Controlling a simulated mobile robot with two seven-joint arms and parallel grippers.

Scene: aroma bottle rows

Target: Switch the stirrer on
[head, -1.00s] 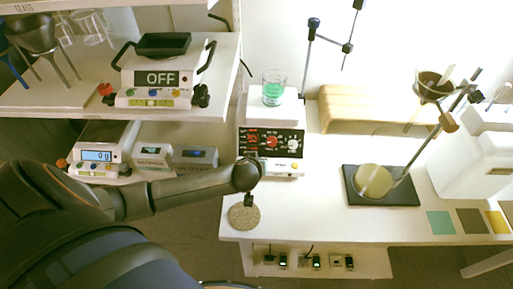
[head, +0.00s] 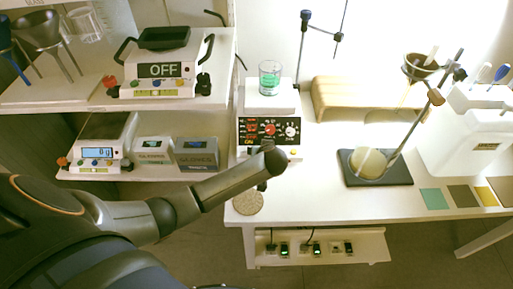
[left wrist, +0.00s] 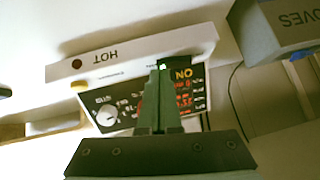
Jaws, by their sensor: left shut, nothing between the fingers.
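The stirrer (head: 270,130) is a white hotplate unit with a black front panel, red digits and knobs. A glass beaker of green liquid (head: 270,77) stands on its top plate. In the left wrist view the panel (left wrist: 130,103) appears upside down, with a white knob, red digits, a yellow ON label (left wrist: 183,74) and a white edge marked HOT. My left gripper (left wrist: 162,68) is shut and empty, its fingertips in front of the panel beside the ON label. I cannot tell whether they touch it. In the head view my wrist covers the panel's lower edge and hides the fingers.
A scale marked OFF (head: 163,72) stands on the left shelf, with another scale (head: 100,150) and glove boxes (head: 197,153) below. A round cork mat (head: 248,202) lies at the bench's front left edge.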

